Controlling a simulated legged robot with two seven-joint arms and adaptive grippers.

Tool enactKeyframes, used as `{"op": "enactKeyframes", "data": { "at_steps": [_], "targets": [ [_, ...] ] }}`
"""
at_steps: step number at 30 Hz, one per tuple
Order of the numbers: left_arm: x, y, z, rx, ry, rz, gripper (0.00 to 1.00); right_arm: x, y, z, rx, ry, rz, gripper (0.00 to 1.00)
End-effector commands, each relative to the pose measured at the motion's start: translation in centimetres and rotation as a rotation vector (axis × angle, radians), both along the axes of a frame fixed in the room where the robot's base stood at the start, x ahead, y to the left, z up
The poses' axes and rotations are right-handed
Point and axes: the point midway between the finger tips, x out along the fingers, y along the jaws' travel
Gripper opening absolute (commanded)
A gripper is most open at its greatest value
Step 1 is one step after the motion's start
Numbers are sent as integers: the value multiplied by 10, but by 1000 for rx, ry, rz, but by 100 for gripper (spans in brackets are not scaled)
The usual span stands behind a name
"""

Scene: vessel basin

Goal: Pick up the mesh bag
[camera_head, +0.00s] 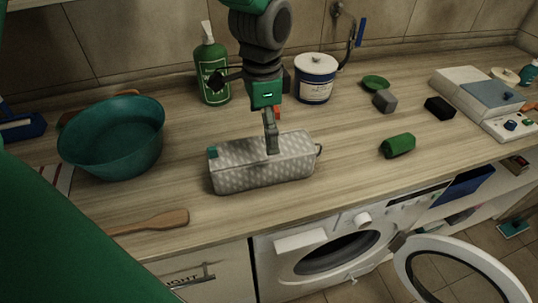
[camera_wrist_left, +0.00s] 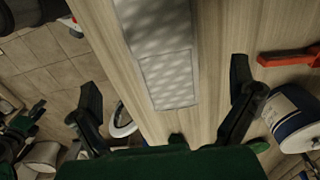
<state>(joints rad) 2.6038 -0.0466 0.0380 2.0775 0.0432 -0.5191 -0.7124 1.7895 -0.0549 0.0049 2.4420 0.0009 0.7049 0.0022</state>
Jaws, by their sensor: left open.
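The mesh bag appears to be the long, boxy grey-white patterned bag (camera_head: 240,177) lying on the wooden counter, with a small teal tab at its left end and a dark loop at its right end. My left gripper (camera_head: 271,148) points down over the bag's middle, and a finger overlaps its top in the head view. In the left wrist view, the bag (camera_wrist_left: 165,55) extends between the spread fingers of the left gripper (camera_wrist_left: 165,85), with counter visible on both sides. Whether a finger touches the bag is unclear. My right gripper is not in view.
A teal bowl (camera_head: 112,140) and wooden spatula (camera_head: 150,222) are left of the bag. A green bottle (camera_head: 212,75) and white-blue tub (camera_head: 316,78) stand behind. A green cylinder (camera_head: 398,146) lies right. The washing machine door (camera_head: 407,275) hangs open below the counter edge.

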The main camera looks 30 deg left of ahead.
Motion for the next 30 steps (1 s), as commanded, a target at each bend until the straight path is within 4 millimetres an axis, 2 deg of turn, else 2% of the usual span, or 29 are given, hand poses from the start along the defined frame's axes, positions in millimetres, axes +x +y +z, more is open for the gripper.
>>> {"op": "enactKeyframes", "data": {
  "at_steps": [1,6,14,21,24,30],
  "targets": [
    [1,-1,-14,1,7,-1,100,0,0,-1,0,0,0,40],
    [6,-3,-45,4,9,-2,100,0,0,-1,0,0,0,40],
    [4,0,-63,1,4,0,100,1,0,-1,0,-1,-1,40],
    [6,8,-100,-1,8,0,100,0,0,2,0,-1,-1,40],
    [7,7,-108,-1,5,0,100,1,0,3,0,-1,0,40],
    [6,6,-110,2,4,-1,100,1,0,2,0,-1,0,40]
  ]
}}
